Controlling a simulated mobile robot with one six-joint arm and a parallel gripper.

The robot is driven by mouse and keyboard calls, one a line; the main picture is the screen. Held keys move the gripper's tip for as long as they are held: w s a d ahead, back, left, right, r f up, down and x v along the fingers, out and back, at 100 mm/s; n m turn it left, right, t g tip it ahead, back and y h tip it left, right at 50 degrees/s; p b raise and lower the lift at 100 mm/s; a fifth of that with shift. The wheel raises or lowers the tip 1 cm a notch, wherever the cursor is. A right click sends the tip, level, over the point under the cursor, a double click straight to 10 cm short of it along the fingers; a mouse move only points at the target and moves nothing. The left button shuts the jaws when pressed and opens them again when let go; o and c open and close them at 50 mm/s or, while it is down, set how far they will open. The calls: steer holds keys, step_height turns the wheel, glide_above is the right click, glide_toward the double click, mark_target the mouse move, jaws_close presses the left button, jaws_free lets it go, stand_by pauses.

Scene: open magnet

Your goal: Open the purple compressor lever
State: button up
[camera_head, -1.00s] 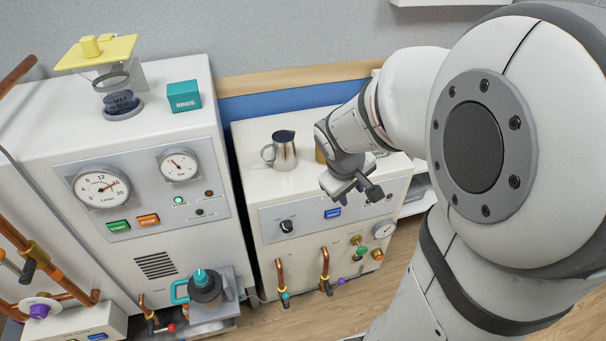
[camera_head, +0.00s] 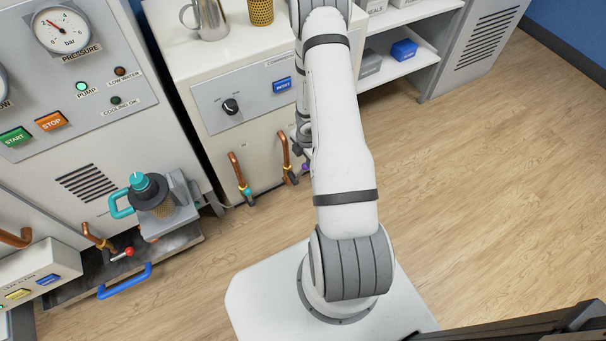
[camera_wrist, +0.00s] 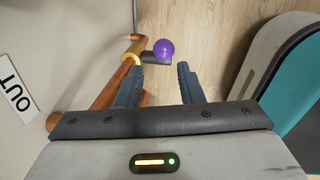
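The purple compressor lever ends in a round purple knob (camera_wrist: 163,48) on a short dark arm. It sticks out to the right from a brass valve (camera_wrist: 133,52) on a copper pipe in the wrist view. In the head view the knob (camera_head: 306,167) is a small purple spot beside my arm, which hides part of the pipe. My gripper (camera_wrist: 158,82) is open, its two dark fingers apart with nothing between them. The knob appears just beyond the fingertips, between their lines; I see no contact. The left finger overlaps the copper pipe in view. My gripper is mostly hidden in the head view.
Another copper pipe (camera_head: 238,175) with a teal knob stands left of the purple one. A red-handled valve (camera_head: 128,252) and a blue handle (camera_head: 125,282) are further left. An OUT label (camera_wrist: 17,98) is on the white cabinet (camera_head: 215,70). Wooden floor (camera_head: 470,190) is clear at right.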

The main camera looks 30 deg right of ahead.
mark_target(304, 166)
steer(key=shift+s+a+f, duration=0.1)
steer(key=shift+s+f, duration=0.05)
steer(key=shift+f, duration=0.3)
steer(key=shift+s+a+f, duration=0.1)
steer(key=shift+f, duration=0.35)
steer(key=f+b, duration=0.6)
steer(key=f, duration=0.1)
steer(key=shift+w+f, duration=0.1)
steer(key=shift+w, duration=0.3)
steer(key=shift+c, duration=0.4)
jaws_close()
